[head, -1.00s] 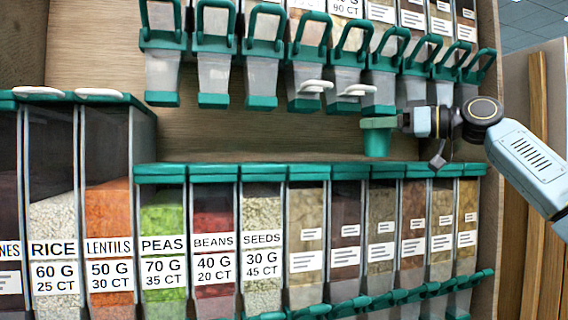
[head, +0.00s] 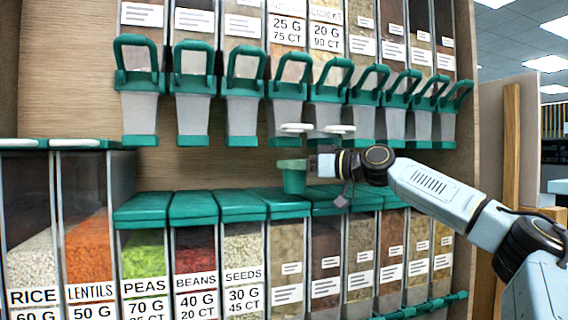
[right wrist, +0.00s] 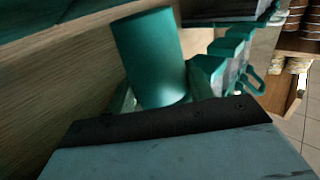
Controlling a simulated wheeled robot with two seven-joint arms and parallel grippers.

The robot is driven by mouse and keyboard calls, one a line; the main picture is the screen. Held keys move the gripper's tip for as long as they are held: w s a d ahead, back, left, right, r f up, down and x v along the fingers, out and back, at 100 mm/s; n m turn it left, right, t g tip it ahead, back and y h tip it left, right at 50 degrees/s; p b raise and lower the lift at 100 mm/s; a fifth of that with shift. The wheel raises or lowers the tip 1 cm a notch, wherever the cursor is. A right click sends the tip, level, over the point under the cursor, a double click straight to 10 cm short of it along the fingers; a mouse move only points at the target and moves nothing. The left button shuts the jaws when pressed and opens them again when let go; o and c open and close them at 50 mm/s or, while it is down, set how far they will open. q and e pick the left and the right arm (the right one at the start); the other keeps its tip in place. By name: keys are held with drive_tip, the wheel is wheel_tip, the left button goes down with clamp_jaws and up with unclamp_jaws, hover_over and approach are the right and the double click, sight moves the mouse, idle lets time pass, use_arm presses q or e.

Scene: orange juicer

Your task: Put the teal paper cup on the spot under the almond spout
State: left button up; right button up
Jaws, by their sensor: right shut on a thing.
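The teal paper cup (head: 293,177) is held upright just above the teal lids of the lower bins, and also fills the middle of the right wrist view (right wrist: 150,58). My right gripper (head: 312,164) is shut on the cup from its right side. In the head view the cup is below a teal-handled spout (head: 288,105) under the bin marked 25 G 75 CT. That bin's name is cut off, so I cannot tell which spout is the almond one. My left gripper is out of view.
Lower bins of rice (head: 30,260), lentils, peas (head: 143,265), beans and seeds stand in a row below. A row of spouts (head: 193,105) hangs above. A gap with a bare wooden back panel (head: 190,165) lies between the rows.

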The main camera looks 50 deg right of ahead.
sight(284, 171)
drive_tip(key=p+x, duration=0.3)
drive_tip(key=shift+r+p, duration=0.25)
drive_tip(key=shift+p, duration=0.05)
drive_tip(key=shift+a+f+b, duration=0.1)
drive_tip(key=shift+f+b, duration=0.35)
drive_tip(key=shift+f, duration=0.5)
drive_tip(key=shift+f, duration=0.1)
drive_tip(key=shift+f+b, duration=0.15)
drive_tip(key=shift+b, duration=0.15)
drive_tip(key=o, duration=1)
